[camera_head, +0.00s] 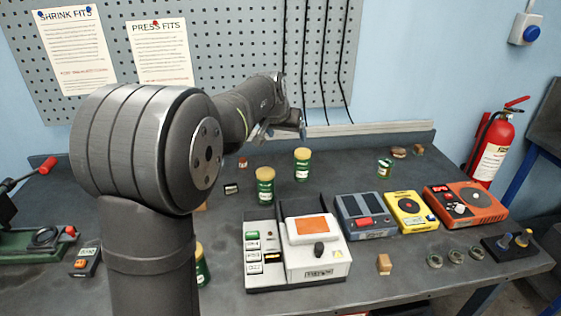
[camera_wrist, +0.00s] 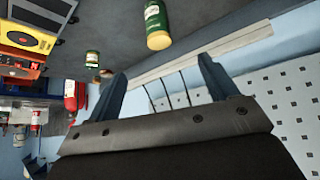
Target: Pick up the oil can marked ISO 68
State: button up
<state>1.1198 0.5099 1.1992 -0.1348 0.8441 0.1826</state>
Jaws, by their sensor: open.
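Several green cans stand on the dark bench. Two with yellow tops are near the middle, a front one (camera_head: 265,187) and one behind it to the right (camera_head: 302,164). A smaller green can (camera_head: 384,168) is farther right, and another (camera_head: 201,265) is partly hidden behind my arm. I cannot read ISO 68 on any label. My gripper (camera_head: 290,131) is raised near the back of the bench, apart from the cans. In the tilted wrist view its jaws (camera_wrist: 164,78) are spread and empty, with a large green can (camera_wrist: 157,27) and a smaller one (camera_wrist: 92,59) beyond them.
A white-and-grey device (camera_head: 318,270) stands at front centre. Grey (camera_head: 366,222), yellow (camera_head: 411,212) and orange (camera_head: 466,212) devices line the right side. Small rings and blocks lie nearby. A pegboard wall (camera_head: 225,40) rises behind the bench. A fire extinguisher (camera_head: 492,145) stands beyond the right end.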

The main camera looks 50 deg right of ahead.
jog(key=m, duration=0.2)
send_near(303, 154)
jog(key=shift+g, duration=0.3)
jog(key=x, duration=0.8)
jog(key=shift+w+r, duration=0.15)
jog(key=shift+w, duration=0.2)
jog(key=shift+w+a+x, duration=0.1)
jog(key=shift+a+x, duration=0.05)
jog(key=shift+x, duration=1.25)
jog(key=shift+w+a+x, duration=0.1)
jog(key=shift+x, duration=1.25)
jog(key=c, duration=1.4)
jog(key=shift+o, duration=0.2)
